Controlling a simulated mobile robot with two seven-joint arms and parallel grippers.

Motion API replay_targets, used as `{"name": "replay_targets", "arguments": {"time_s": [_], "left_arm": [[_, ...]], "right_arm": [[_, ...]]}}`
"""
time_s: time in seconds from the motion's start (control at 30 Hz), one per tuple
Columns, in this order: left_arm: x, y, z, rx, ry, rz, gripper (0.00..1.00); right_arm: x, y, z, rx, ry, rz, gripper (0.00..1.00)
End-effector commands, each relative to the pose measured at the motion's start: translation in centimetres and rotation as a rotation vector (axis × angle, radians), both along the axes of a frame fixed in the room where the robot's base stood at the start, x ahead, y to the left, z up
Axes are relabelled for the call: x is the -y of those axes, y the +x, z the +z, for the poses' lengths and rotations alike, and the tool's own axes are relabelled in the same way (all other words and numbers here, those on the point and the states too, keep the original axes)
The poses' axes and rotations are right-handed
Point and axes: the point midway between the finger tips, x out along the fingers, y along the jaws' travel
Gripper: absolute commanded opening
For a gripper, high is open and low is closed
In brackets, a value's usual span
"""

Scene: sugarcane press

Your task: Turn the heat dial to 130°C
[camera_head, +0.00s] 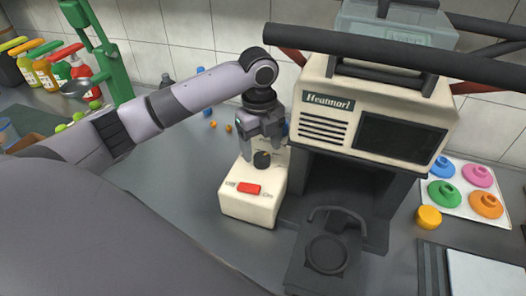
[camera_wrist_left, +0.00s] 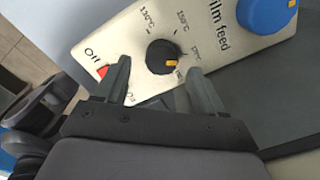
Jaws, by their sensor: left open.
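The heat dial is a black round knob (camera_wrist_left: 162,57) with an orange mark on a cream panel; it also shows in the head view (camera_head: 262,159). In the left wrist view the orange mark points to the lower right, away from the 130°C label (camera_wrist_left: 147,17) at the upper left. A 150°C label (camera_wrist_left: 182,20) sits above the knob; other labels are too small to read surely. My left gripper (camera_head: 263,147) is open above the panel; in the left wrist view its fingers (camera_wrist_left: 158,68) stand on either side of the knob's near edge. Contact cannot be told. My right gripper is not in view.
A red power switch (camera_head: 249,188) sits below the dial. A blue film feed knob (camera_wrist_left: 266,14) is on the same panel. The cream Heatmarl machine (camera_head: 325,130) stands close on the right. Bottles (camera_head: 45,72) and a green press (camera_head: 105,55) are at left.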

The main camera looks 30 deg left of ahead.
Motion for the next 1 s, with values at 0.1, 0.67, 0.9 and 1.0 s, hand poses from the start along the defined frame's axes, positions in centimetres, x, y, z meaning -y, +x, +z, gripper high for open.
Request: {"name": "replay_targets", "arguments": {"time_s": [0.1,0.67,0.9,1.0], "left_arm": [[0.0,0.0,-1.7,-0.003,-0.001,0.001,0.69],[0.1,0.1,-3.1,0.001,0.0,-0.001,0.3],[0.1,0.1,-3.1,0.001,-0.001,0.004,0.13],[0.1,0.1,-3.1,0.001,-0.001,0.019,0.13]], "right_arm": [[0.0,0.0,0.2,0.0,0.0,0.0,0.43],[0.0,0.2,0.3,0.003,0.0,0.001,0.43],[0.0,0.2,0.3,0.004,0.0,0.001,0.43],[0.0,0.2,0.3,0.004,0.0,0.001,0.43]]}}
